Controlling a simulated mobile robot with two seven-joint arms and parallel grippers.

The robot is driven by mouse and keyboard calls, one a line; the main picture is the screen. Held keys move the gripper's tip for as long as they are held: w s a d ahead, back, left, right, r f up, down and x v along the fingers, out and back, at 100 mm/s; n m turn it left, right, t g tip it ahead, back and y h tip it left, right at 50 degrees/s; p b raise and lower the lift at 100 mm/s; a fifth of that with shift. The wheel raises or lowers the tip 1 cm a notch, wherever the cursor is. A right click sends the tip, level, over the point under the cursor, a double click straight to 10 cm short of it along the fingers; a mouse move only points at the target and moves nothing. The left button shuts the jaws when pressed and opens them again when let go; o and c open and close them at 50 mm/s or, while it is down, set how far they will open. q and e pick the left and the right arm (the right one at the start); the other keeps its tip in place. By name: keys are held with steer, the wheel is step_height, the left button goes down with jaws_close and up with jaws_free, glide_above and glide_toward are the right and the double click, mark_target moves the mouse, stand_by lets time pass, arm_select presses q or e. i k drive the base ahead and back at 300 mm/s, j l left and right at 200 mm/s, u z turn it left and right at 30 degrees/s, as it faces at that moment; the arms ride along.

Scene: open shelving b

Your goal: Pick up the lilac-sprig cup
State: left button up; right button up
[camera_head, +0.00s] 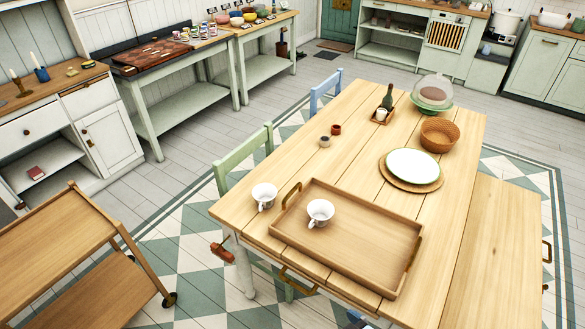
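Two white cups with handles show in the head view. One cup (264,195) stands upright on the bare near-left corner of the wooden table (345,135). The other cup (320,212) stands upright inside the left part of the wooden tray (370,245). Both have faint markings that are too small to tell which one bears a lilac sprig. Neither of my grippers is in view.
The tray has brass handles and fills the table's near end. Beyond it are a plate (413,165), a wicker basket (440,133), a glass dome (433,92), a dark bottle (387,98) and two small pots. A green chair (243,158) stands left; a wooden trolley (60,245) is lower left.

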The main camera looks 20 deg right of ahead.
mark_target(320, 211)
steer(key=z, duration=0.95)
steer(key=i+j, duration=0.25)
steer(key=i+j+z, duration=0.15)
steer(key=j, duration=0.3)
steer(key=i+j, duration=0.3)
steer(key=i+j+z, duration=0.1)
steer(key=i+j, duration=0.15)
steer(key=j, duration=0.15)
